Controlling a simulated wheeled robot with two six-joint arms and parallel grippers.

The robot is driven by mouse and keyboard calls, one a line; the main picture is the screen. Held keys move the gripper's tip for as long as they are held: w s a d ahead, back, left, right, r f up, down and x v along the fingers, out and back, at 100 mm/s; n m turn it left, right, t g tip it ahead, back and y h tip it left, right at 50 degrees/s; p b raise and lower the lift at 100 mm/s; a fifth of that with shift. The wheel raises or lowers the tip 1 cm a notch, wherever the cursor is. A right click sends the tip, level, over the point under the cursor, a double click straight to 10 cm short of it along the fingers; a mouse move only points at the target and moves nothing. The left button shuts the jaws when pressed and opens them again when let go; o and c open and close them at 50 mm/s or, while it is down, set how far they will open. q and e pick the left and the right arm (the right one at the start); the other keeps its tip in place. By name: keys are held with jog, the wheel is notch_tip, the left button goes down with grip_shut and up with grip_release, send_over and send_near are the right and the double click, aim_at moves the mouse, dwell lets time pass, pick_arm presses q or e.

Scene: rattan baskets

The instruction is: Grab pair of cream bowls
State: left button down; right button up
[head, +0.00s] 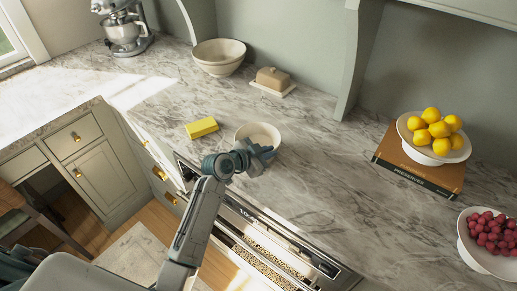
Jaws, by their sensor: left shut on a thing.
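A small cream bowl (259,132) stands on the marble counter near its front edge. My left gripper (262,157) is at the bowl's near rim and is shut on it; the fingers cover the near side of the bowl. A second, larger cream bowl (219,56) stands at the back of the counter against the wall; it may be more than one bowl stacked, I cannot tell. My right gripper is not in view.
A yellow block (201,128) lies left of the small bowl. A butter dish (272,79) stands behind. A stand mixer (124,32) is at the back left. Lemons in a bowl (417,149) on books (395,165), and a bowl of red fruit (471,257), are right. The middle counter is clear.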

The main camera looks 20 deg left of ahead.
pick_arm(q)
jog(key=shift+f, duration=0.25)
jog(key=shift+r, duration=0.1)
